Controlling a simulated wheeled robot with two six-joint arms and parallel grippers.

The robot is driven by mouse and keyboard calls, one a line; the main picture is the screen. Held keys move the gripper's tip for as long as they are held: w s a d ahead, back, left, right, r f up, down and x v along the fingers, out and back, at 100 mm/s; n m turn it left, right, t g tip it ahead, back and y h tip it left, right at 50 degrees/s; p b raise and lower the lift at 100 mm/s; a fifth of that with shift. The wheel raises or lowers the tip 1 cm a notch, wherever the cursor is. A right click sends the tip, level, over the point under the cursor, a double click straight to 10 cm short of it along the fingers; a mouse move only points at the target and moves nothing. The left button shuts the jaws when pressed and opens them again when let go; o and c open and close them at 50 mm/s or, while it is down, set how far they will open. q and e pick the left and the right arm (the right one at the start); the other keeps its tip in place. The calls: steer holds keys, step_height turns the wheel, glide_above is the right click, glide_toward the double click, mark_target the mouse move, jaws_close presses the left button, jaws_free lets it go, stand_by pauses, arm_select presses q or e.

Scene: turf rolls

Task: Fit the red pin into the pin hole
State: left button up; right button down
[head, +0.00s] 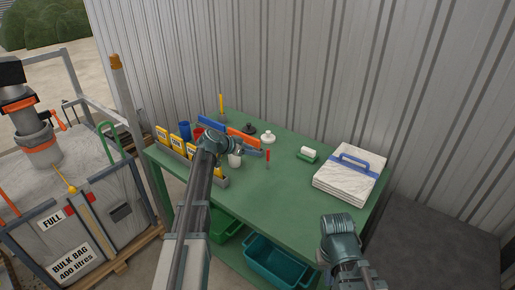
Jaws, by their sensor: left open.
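The red pin (267,155) stands upright on the green table, with a grey lower part. My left gripper (258,151) reaches right from the end of its arm, open, with its fingertips just left of the pin. I cannot tell whether they are around the pin or only beside it. The pin hole cannot be made out; an orange bar (243,138) and a blue bar (211,126) lie behind the gripper. My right gripper (339,228) is over the table's front right; its fingers cannot be made out.
A stack of white sheets with a blue handle (348,178) lies on the right. A green block with a white top (308,154), a white knob (267,136), a yellow stick (221,104) and yellow cards (162,133) are also there. The table's middle front (275,205) is clear.

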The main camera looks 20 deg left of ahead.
arm_select(q)
steer(key=shift+s+a+r, duration=0.15)
steer(key=shift+s+r, duration=0.05)
steer(key=shift+s, duration=0.05)
